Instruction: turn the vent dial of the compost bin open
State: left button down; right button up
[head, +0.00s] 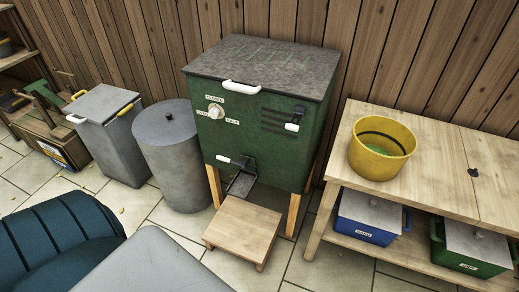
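The compost bin (262,125) is a dark green box on wooden legs against the plank wall, with a dark speckled lid. Its vent dial (216,111) is a round white knob at the upper left of the front face. Small white labels surround the dial above, left and right. The right one seems to read "HALF"; the others are too small to read surely. I cannot tell which label the dial points at. Neither of my grippers shows in the head view, and nothing covers the dial.
A white lid handle (242,87) sits above the dial, and a white lever (236,160) below it. A low wooden stool (243,230) stands before the bin. Grey bins (170,155) stand left; a wooden bench (446,160) with a yellow bucket (381,148) stands right.

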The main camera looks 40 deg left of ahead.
aim_at(214, 112)
jog(key=u, duration=1.5)
